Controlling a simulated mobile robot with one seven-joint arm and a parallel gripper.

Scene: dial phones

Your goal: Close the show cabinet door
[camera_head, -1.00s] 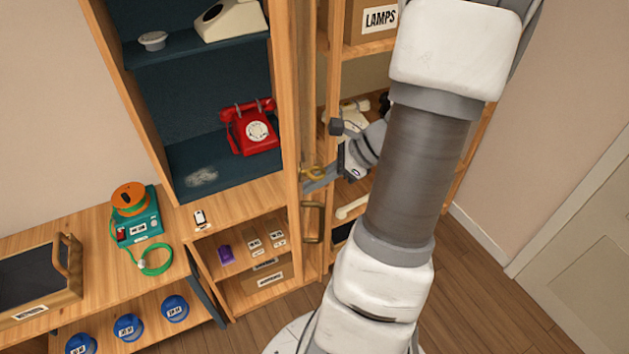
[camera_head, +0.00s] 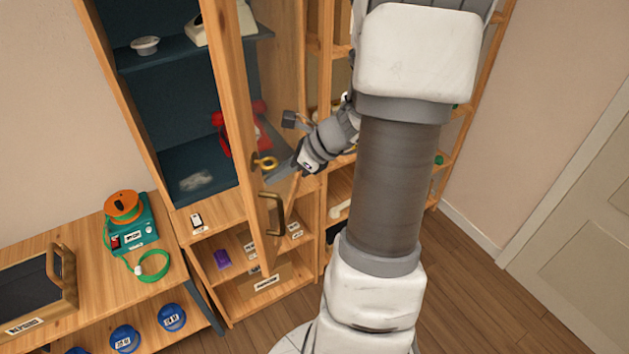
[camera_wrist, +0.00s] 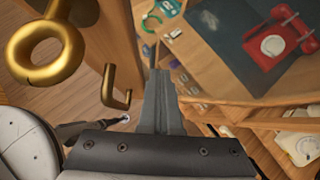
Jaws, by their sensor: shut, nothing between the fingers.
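The show cabinet (camera_head: 118,98) has a wood-framed glass door (camera_head: 228,98) that stands partly open, its edge in front of the shelves. The door carries a brass handle (camera_head: 272,216) and a brass ring-shaped key (camera_head: 264,162). In the wrist view the key (camera_wrist: 45,50) and handle (camera_wrist: 118,88) are large at the left. My gripper (camera_head: 276,176) is shut and empty, with its tips at the door's edge beside the key. In the wrist view its fingers (camera_wrist: 160,92) lie close together. I cannot tell whether they touch the door.
A red dial phone (camera_head: 222,134) sits inside the cabinet, partly seen through the glass; it also shows in the wrist view (camera_wrist: 274,44). A teal device (camera_head: 130,236) with a green cord stands on the bench at the left. Open floor (camera_head: 465,290) lies at the right.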

